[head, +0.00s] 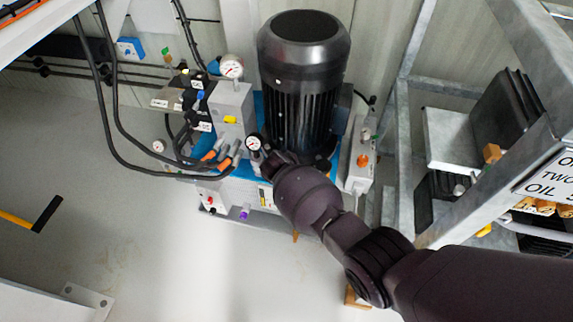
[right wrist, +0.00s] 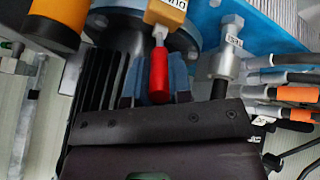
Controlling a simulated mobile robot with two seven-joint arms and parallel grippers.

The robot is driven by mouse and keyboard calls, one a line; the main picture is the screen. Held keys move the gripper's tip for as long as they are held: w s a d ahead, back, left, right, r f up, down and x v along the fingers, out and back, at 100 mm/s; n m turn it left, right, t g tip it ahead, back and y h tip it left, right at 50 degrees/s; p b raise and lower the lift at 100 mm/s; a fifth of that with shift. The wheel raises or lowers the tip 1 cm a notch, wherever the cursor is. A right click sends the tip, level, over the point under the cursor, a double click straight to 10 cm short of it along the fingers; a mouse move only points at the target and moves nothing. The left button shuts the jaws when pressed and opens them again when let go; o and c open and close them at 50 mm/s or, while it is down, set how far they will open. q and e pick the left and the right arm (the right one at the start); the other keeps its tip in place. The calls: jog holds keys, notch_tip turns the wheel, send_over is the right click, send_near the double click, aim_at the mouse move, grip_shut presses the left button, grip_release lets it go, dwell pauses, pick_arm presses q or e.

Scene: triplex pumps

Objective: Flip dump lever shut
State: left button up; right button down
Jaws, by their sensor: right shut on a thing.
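The dump lever has a red handle (right wrist: 159,76) on a thin metal stem, seen in the right wrist view. It hangs below a yellow tag block (right wrist: 165,12) with upside-down lettering, only partly in frame. My right gripper (right wrist: 156,88) is shut on the red handle, with a blue-grey finger on each side of it. In the head view my right gripper (head: 272,160) reaches the front of the pump unit, just below a small gauge (head: 254,143). The arm and gripper hide the lever there. My left gripper is not in view.
A large black motor (head: 303,85) stands right behind the gripper. Black hoses with orange fittings (head: 226,160) lie close to its left. A grey metal frame (head: 405,150) stands at the right. A yellow and black handle (head: 35,217) sits far left. The floor in front is mostly clear.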

jog(key=shift+f, duration=0.1)
dwell(0.3)
jog(key=c, duration=1)
grip_release()
jog(key=shift+c, duration=0.2)
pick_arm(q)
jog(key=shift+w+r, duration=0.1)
pick_arm(e)
jog(key=v, duration=0.1)
jog(key=p+v, duration=0.2)
jog(key=v, duration=0.1)
jog(key=shift+w+r, duration=0.3)
jog(key=shift+w, duration=0.1)
pick_arm(q)
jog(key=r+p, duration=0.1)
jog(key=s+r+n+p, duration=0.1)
jog(key=p, duration=0.1)
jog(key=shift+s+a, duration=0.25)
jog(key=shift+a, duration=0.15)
pick_arm(e)
jog(key=s+v, duration=0.1)
jog(key=v, duration=0.6)
jog(key=shift+f, duration=0.35)
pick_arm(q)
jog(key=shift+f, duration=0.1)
